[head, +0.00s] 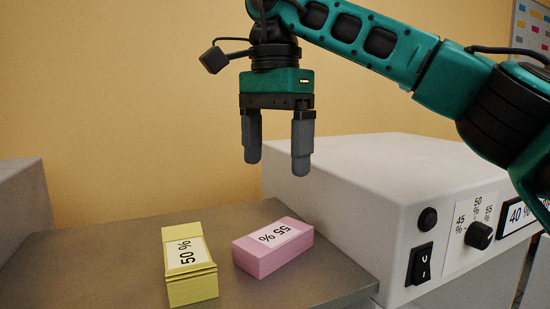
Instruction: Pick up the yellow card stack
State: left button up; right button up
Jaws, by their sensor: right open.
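The yellow card stack (190,279) lies on the grey metal table, with a white label reading "50 %" on top. My right gripper (276,168) is open and empty, pointing down. It hangs above the table, up and to the right of the yellow stack in the picture, and touches nothing. My left gripper is not in view.
A pink card stack (272,249) labelled "55 %" lies just right of the yellow one, with a narrow gap between. A white machine (350,175) with a knob, switch and "40 %" display stands at the right. The table (95,260) is bare to the left.

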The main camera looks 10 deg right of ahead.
aim_at(191, 276)
jog(key=k, duration=1)
